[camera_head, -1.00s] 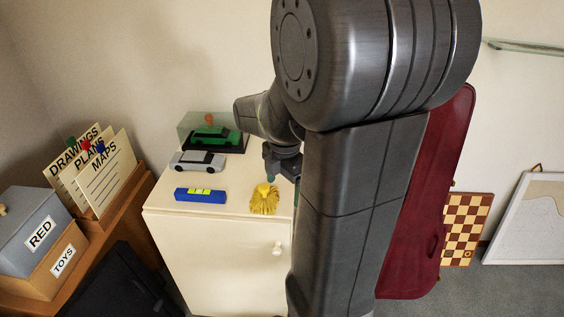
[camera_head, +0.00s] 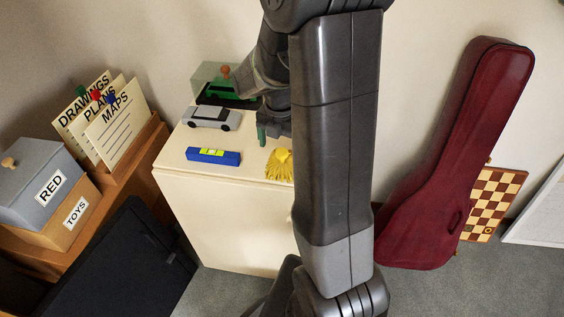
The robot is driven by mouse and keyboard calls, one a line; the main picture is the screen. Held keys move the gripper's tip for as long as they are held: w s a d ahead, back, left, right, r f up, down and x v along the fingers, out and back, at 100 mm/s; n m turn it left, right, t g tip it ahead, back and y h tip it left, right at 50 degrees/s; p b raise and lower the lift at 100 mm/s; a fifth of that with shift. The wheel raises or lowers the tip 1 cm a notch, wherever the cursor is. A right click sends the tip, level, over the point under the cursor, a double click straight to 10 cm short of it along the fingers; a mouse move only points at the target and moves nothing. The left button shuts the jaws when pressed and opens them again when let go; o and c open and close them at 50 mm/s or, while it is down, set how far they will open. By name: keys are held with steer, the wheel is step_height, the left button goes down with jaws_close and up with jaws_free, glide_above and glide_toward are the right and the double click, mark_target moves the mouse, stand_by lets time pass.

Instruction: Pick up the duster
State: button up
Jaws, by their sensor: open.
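The yellow duster (camera_head: 279,166) lies on top of the cream cabinet (camera_head: 225,168), near its front edge. Its right part is hidden behind my arm. My gripper (camera_head: 268,133) is above and just behind the duster, partly hidden by my arm. One finger shows, pointing down, and the gripper is open. I see no contact between it and the duster.
A blue spirit level (camera_head: 213,156), a silver toy car (camera_head: 211,117) and a green car in a clear case (camera_head: 228,88) share the cabinet top. Boxes (camera_head: 50,192) and a card file (camera_head: 112,118) stand left. A red instrument case (camera_head: 455,155) leans right.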

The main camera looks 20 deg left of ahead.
mark_target(282, 152)
steer(key=f, duration=0.5)
steer(key=shift+d+f, duration=0.15)
steer(key=shift+d, duration=0.05)
steer(key=c, duration=1.2)
steer(key=shift+r, duration=5.05)
